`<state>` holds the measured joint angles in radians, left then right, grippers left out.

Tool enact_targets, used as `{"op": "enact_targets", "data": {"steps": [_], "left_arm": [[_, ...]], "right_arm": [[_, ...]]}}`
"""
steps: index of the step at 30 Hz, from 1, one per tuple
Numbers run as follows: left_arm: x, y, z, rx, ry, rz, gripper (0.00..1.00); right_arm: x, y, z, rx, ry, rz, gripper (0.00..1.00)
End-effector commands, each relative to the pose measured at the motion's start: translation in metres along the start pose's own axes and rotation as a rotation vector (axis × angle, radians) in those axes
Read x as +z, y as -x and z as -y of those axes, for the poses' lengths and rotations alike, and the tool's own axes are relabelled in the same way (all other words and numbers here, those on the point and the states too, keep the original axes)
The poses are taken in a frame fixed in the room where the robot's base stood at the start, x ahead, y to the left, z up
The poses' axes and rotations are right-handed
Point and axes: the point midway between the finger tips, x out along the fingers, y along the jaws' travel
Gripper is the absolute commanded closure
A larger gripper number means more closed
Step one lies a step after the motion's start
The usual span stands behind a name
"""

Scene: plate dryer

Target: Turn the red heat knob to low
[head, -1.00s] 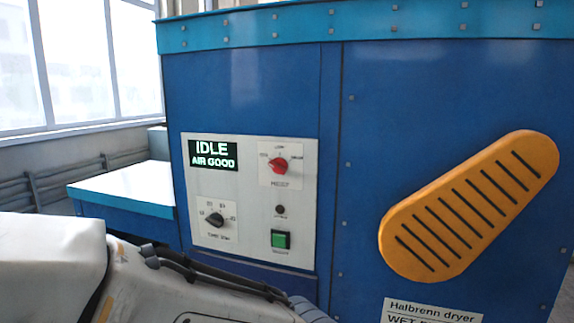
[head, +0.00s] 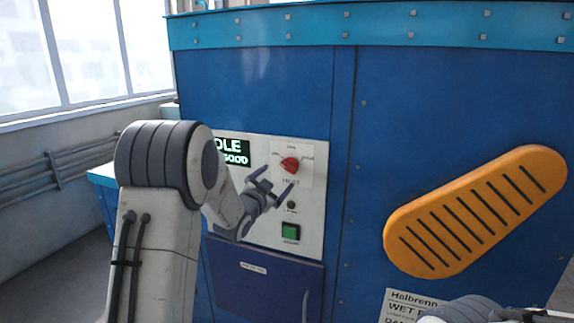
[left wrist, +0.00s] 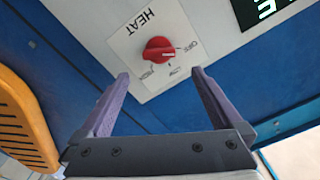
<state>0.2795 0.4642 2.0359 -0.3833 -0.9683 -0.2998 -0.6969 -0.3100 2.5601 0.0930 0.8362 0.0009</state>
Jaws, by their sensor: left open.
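The red heat knob (head: 290,164) sits on a white plate marked HEAT at the upper right of the control panel. It also shows in the left wrist view (left wrist: 158,50), turned upside down, with its scale marks beside it. Its pointer seems to lie toward OFF, though it is small. My left gripper (head: 274,181) is open and empty, just below and left of the knob in the head view. In the left wrist view its two fingers (left wrist: 160,74) stand apart with the knob beyond and between them, not visibly touching it.
The green button (head: 291,231) and a small black knob (head: 291,205) sit below on the white panel (head: 312,215). My left arm covers the timer dial and part of the display (head: 236,152). The orange slotted cover (head: 475,212) stands out on the right.

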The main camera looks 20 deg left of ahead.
Motion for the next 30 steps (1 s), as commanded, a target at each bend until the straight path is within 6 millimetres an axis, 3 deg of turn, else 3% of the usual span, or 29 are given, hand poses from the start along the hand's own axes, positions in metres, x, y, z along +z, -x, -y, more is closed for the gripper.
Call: {"op": "enact_targets", "data": {"steps": [9,13,18,27,28,30], "left_arm": [[-0.003,-0.060,0.000,0.004,0.001,0.002,0.00],[-0.002,-0.077,0.000,0.003,0.002,0.003,0.00],[-0.001,-0.089,-0.001,0.002,0.002,0.002,0.00],[0.000,-0.091,-0.002,0.002,0.002,0.003,0.00],[0.000,-0.091,-0.002,0.002,0.002,0.003,0.08],[0.000,-0.091,-0.001,0.002,0.002,0.003,0.34]], "right_arm": [[-0.002,0.033,0.002,0.000,-0.002,0.000,1.00],[-0.002,0.040,0.003,0.000,-0.002,0.000,1.00],[-0.002,0.044,0.003,0.000,-0.002,0.000,1.00],[-0.002,0.044,0.003,0.000,-0.002,0.000,1.00],[-0.002,0.044,0.003,0.000,-0.002,0.000,1.00],[-0.002,0.044,0.003,0.000,-0.002,0.000,1.00]]}}
